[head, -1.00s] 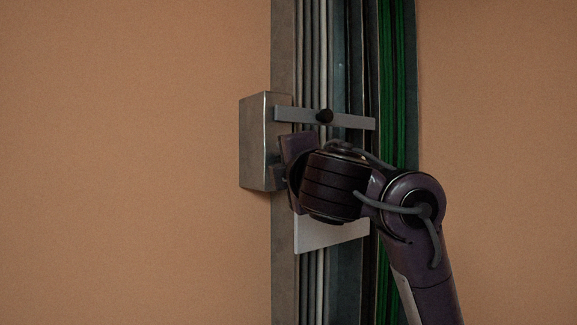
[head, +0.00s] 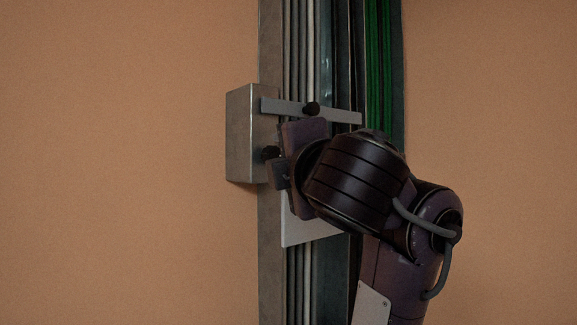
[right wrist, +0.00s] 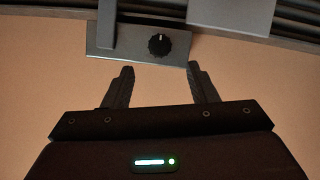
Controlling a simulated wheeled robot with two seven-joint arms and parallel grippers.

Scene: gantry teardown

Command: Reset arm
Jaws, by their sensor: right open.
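My right arm comes in from the lower right in the head view, and its gripper (head: 279,174) is by the metal box, partly hidden by my wrist. In the right wrist view the gripper (right wrist: 160,68) is open and empty. A round black knob (right wrist: 159,45) with a white mark sits on a grey plate (right wrist: 112,40) just beyond the fingertips, in line with the gap and not gripped. In the head view a black knob (head: 270,153) shows beside the fingers. Another black knob (head: 311,108) sits on the flat grey crossbar (head: 342,117). My left gripper is not in view.
A grey metal box (head: 240,135) is at the left edge of a vertical channel with grey cables (head: 299,50) and green cables (head: 378,50). A pale plate (head: 305,232) is partly behind my wrist. Bare tan wall (head: 110,160) lies either side.

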